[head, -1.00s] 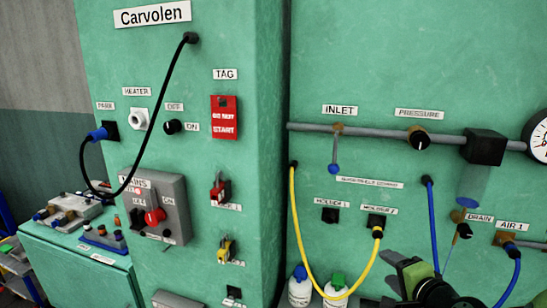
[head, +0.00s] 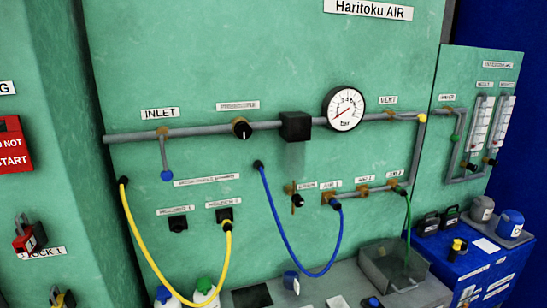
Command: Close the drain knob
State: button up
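The drain knob (head: 298,200) is a small black knob with a light mark on its face, right of centre on the green panel. A small brass upright piece (head: 291,194) stands just left of it. The DRAIN label (head: 306,186) is just above, small and hard to read. The knob is too small to tell whether it is open or closed. My gripper is not in this view, and nothing is touching the knob.
A blue hose (head: 287,262) loops below the knob, and a yellow hose (head: 149,277) hangs to the left. The grey pipe (head: 206,131) with a pressure gauge (head: 344,109) runs above. A grey metal bin (head: 396,266) stands at lower right.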

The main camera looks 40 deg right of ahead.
aim_at(299, 202)
jog(key=l+z, duration=0.15)
jog(key=z, duration=1.1)
jog(key=i+j, duration=0.05)
